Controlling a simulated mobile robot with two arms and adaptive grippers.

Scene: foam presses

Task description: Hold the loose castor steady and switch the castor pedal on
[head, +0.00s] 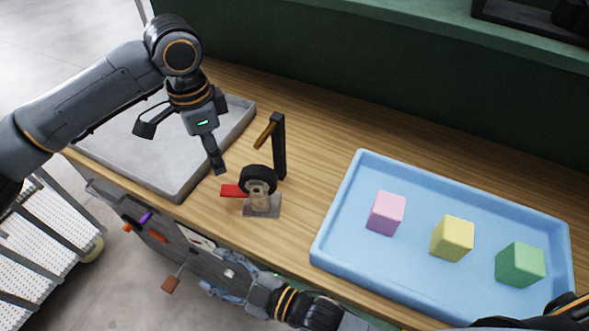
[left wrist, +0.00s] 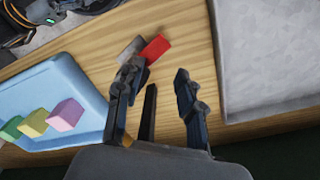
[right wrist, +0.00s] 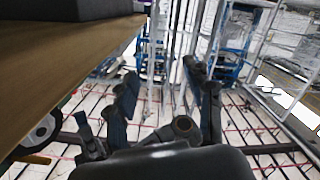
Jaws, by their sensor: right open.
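The castor (head: 258,181) stands on the wooden table near its front edge, with a black wheel and a grey base plate (head: 262,210). Its red pedal (head: 231,190) sticks out to the left; the pedal also shows in the left wrist view (left wrist: 155,48), where the wheel is not clearly seen. My left gripper (head: 182,147) is open and empty, above and left of the castor, touching nothing. In the left wrist view its fingers (left wrist: 157,92) are apart. My right gripper (head: 197,262) is open and empty, off the table's front edge, lower than the castor. Its fingers show in the right wrist view (right wrist: 168,105).
A grey tray (head: 180,185) lies left. A blue tray (head: 340,205) with pink, yellow and green cubes lies right.

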